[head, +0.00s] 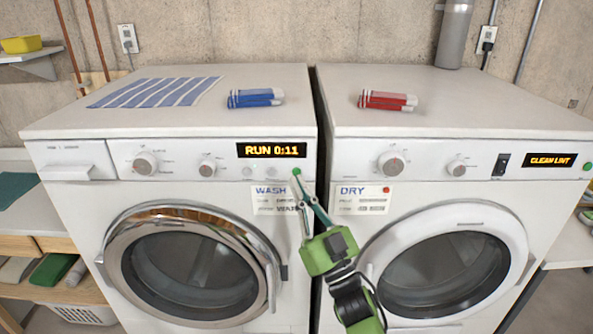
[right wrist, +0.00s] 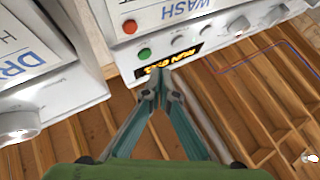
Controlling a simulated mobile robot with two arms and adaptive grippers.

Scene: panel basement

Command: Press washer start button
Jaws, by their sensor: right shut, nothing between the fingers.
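The washer (head: 70,190) is the white left machine, and its display (head: 271,150) reads RUN 0:11. A small green button (head: 296,171) sits at the right end of its panel. It also shows in the right wrist view (right wrist: 144,54), beside the lit display (right wrist: 178,60), with a red button (right wrist: 129,26) near it. My right gripper (head: 297,179) is shut and empty, its fingertips just below the green button in the head view. In the right wrist view the fingertips (right wrist: 158,74) are close to the green button; I cannot tell whether they touch. My left gripper is out of view.
The dryer (head: 350,155) stands close at the right, its display (head: 551,160) reading CLEAN LINT. The washer's round door (head: 150,215) is shut.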

